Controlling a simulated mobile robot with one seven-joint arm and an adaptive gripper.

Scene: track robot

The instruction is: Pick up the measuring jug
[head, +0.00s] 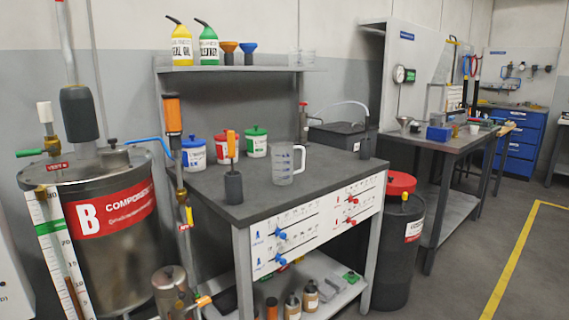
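The measuring jug (284,166) is clear, with dark graduation marks on its side. It stands upright on the dark top of the workbench (312,192), near the middle, with its handle on the right. Nothing visible touches it or covers it. My gripper is not in view.
A dark holder with an orange-handled tool (233,185) stands left of the jug. Several lidded tubs, including a green-lidded one (256,142), stand behind it. A steel tank (118,225) and upright pipework are at left. A black drum (400,252) stands right. Floor at right is clear.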

